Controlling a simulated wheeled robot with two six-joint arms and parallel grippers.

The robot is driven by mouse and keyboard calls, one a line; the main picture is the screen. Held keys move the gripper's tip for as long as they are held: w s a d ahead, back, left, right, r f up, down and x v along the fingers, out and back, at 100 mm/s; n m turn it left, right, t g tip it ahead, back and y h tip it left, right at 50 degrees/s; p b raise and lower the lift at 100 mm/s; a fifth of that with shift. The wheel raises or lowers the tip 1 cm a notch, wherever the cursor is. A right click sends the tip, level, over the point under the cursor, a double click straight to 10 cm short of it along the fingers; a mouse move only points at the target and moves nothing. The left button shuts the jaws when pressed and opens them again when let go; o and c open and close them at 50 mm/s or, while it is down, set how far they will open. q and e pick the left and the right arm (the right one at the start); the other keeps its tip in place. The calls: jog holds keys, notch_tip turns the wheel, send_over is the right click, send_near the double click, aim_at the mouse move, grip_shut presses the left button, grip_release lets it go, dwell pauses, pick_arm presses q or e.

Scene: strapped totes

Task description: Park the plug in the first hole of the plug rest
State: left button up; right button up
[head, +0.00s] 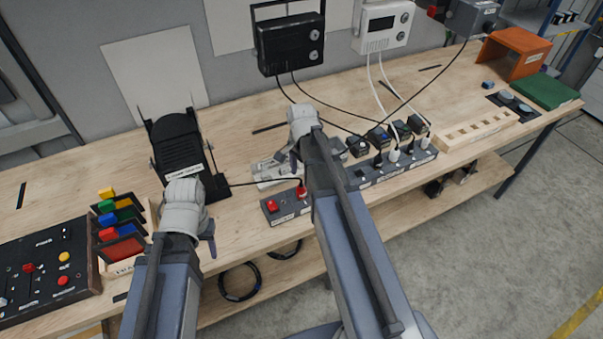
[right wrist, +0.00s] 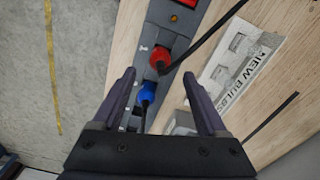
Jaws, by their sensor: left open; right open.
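The plug rest appears to be the pale wooden block (head: 452,146) with a row of holes at the right of the bench. A red plug (right wrist: 160,59) and a blue plug (right wrist: 147,92) sit in a grey socket strip in the right wrist view. The red plug also shows in the head view (head: 301,191); the blue one is hidden there behind my arm. My right gripper (right wrist: 159,74) is open and empty, its fingers on either side of the two plugs. My left gripper (head: 211,238) is open near the bench's front edge, partly hidden, away from the plugs.
A grey power strip (head: 400,165) with several dark and white plugs lies right of my right arm. A black device (head: 178,145), coloured card holders (head: 122,235) and a button panel (head: 45,265) stand at the left. A printed sheet (right wrist: 238,65) lies beside the socket strip.

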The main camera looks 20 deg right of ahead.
aim_at(301, 186)
notch_tip(301, 186, down, 8)
jog(key=b, duration=0.7)
jog(key=shift+r, duration=0.25)
grip_shut()
dwell(0.6)
jog(key=shift+r, duration=0.15)
jog(key=shift+r+p, duration=2.45)
jog(key=shift+p, duration=0.1)
jog(key=shift+f, duration=0.15)
